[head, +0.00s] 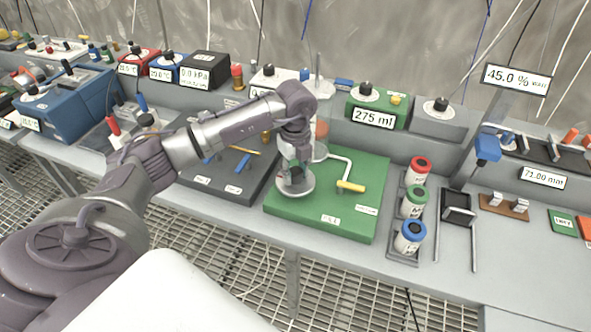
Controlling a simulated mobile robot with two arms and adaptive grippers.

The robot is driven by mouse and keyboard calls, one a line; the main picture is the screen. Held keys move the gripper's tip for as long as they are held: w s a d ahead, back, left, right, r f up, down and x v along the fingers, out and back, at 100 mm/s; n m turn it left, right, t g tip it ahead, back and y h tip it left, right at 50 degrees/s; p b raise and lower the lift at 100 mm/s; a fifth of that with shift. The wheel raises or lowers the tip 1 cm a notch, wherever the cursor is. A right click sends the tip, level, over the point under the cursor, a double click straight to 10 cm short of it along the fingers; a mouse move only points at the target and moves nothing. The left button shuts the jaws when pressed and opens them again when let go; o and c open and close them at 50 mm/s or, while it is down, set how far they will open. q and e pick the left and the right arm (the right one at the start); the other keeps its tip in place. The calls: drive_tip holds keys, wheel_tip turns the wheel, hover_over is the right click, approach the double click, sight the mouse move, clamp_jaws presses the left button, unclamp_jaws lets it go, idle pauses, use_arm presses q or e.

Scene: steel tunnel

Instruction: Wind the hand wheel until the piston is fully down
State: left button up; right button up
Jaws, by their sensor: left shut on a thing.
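The hand wheel (303,190) is a round grey disc low at the front of a green base plate (337,228). My left arm reaches over from the left, and my left gripper (293,176) points down at the wheel and is shut on it. The fingers and wrist hide part of the wheel and the exact grip. Behind the wrist stands a clear upright cylinder (320,148) with something orange in it, partly hidden by my arm. I cannot make out the piston's height. A green box behind carries a display reading 275 ml (374,117). My right gripper is not in view.
Red-, green- and blue-topped canisters (413,204) stand further right. A dark plate (225,186) with small parts lies under my forearm. The bench's front edge is close to the green base.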

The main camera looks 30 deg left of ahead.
sight(295, 170)
use_arm(q)
drive_tip(key=n+p, duration=0.1)
drive_tip(key=n, duration=0.4)
drive_tip(key=shift+r+n, duration=0.15)
drive_tip(key=shift+n, duration=0.15)
drive_tip(key=n+p, duration=0.2)
drive_tip(key=n, duration=0.2)
drive_tip(key=n+p, duration=0.1)
drive_tip(key=n, duration=0.3)
drive_tip(key=shift+r+p, duration=0.1)
drive_tip(key=shift+p, duration=0.25)
drive_tip(key=shift+w+n+p, duration=0.1)
drive_tip(key=shift+n+p, duration=1.1)
drive_tip(key=shift+n, duration=0.3)
drive_tip(key=o, duration=1.1)
drive_tip(key=shift+f, duration=0.2)
drive_tip(key=shift+o, duration=0.2)
drive_tip(key=shift+r, duration=0.2)
wheel_tip(295, 170, up, 12)
drive_tip(key=shift+f, duration=0.15)
